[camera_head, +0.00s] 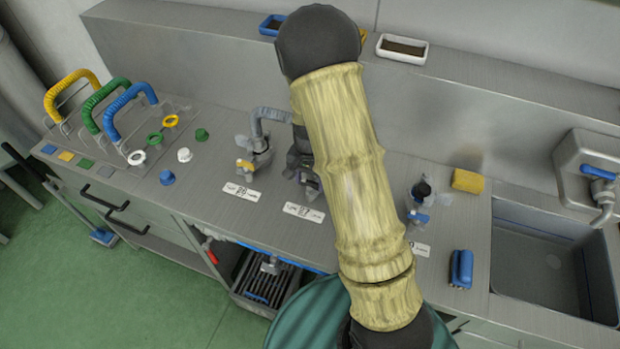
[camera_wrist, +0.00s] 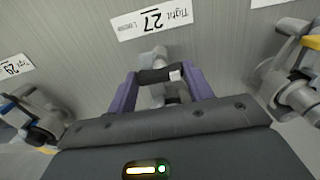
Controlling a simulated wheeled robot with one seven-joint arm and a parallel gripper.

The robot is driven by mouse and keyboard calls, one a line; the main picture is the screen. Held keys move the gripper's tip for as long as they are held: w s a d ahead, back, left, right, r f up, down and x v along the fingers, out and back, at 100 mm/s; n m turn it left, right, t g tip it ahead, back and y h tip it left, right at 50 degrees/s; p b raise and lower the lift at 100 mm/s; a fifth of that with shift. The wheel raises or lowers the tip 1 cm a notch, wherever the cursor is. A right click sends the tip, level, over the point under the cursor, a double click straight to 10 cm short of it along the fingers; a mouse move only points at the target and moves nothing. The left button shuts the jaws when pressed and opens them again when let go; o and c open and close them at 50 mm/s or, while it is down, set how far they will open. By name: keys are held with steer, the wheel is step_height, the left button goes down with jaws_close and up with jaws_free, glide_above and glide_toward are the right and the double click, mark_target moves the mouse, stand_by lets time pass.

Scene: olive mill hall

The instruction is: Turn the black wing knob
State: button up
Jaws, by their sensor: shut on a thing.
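The black wing knob (camera_wrist: 157,76) sits on a grey valve fitting behind the label marked 27 (camera_wrist: 152,19) in the wrist view. My gripper (camera_wrist: 160,80) has its purple fingers on both sides of the knob and is shut on it. In the head view my gripper (camera_head: 308,177) is low over the bench, just behind the same label (camera_head: 304,212). My arm hides most of this fitting there, and the knob cannot be made out in that view.
A fitting with a yellow knob (camera_head: 245,164) stands to the left, and one with a blue knob (camera_head: 418,217) to the right. A yellow sponge (camera_head: 467,181), a blue-handled brush (camera_head: 461,268) and a sink (camera_head: 540,275) lie further right. Coloured caps and hooped handles (camera_head: 135,105) fill the left end.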

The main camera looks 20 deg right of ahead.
mark_target(310, 181)
steer(key=shift+w+r, duration=0.1)
steer(key=o, duration=1)
step_height(310, 181, up, 17)
steer(key=shift+r+b, duration=0.15)
steer(key=shift+b, duration=0.4)
